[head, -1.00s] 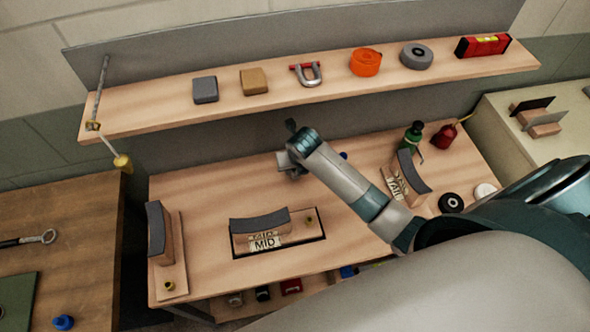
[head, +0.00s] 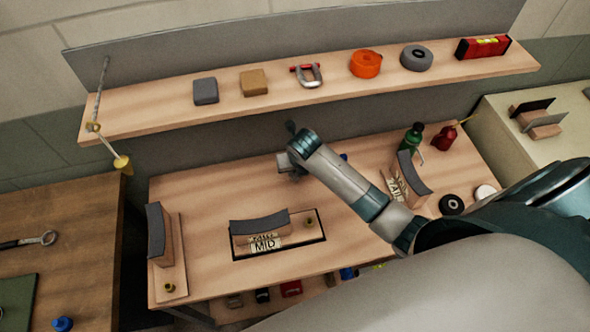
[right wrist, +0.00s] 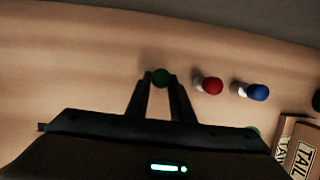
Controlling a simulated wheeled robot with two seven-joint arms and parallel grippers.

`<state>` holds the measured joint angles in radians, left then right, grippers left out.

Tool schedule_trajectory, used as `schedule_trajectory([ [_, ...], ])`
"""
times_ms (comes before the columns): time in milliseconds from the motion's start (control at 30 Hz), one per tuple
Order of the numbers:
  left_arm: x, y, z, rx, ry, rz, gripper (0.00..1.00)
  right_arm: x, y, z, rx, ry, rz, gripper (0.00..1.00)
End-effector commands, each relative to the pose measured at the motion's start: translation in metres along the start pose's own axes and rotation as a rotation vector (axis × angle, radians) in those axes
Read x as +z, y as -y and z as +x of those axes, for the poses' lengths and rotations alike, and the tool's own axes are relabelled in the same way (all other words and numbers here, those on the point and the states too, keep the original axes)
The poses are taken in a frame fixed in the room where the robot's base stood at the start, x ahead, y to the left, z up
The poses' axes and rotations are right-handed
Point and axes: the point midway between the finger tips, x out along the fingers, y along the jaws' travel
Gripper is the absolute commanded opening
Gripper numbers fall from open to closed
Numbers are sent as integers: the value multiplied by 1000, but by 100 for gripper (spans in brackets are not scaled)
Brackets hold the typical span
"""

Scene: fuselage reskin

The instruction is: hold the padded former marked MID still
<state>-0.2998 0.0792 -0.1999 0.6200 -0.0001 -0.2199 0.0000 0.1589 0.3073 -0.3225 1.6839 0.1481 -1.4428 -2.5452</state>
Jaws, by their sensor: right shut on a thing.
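The padded former marked MID (head: 256,242) sits upright in a dark-edged rectangle on the wooden bench, its curved grey pad on top. No gripper touches it. My right gripper (head: 290,165) is behind and to the right of it, near the bench's back edge. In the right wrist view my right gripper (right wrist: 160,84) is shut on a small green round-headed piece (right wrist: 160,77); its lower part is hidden. My left gripper is not in view.
A padded former (head: 158,235) stands at the bench's left end. The former marked TAIL (head: 411,172) stands at the right, near green and red bottles. Red (right wrist: 211,86) and blue (right wrist: 256,92) round-headed pieces lie beside my right gripper. A loaded shelf (head: 330,85) runs behind.

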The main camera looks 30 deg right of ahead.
Motion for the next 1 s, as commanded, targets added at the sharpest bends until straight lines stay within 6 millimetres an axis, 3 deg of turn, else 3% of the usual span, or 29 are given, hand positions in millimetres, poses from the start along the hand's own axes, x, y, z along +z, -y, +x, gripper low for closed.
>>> schedule_trajectory([
  [1000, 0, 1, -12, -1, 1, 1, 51, 8, 0, -21, 1, 1, 0, 0],
])
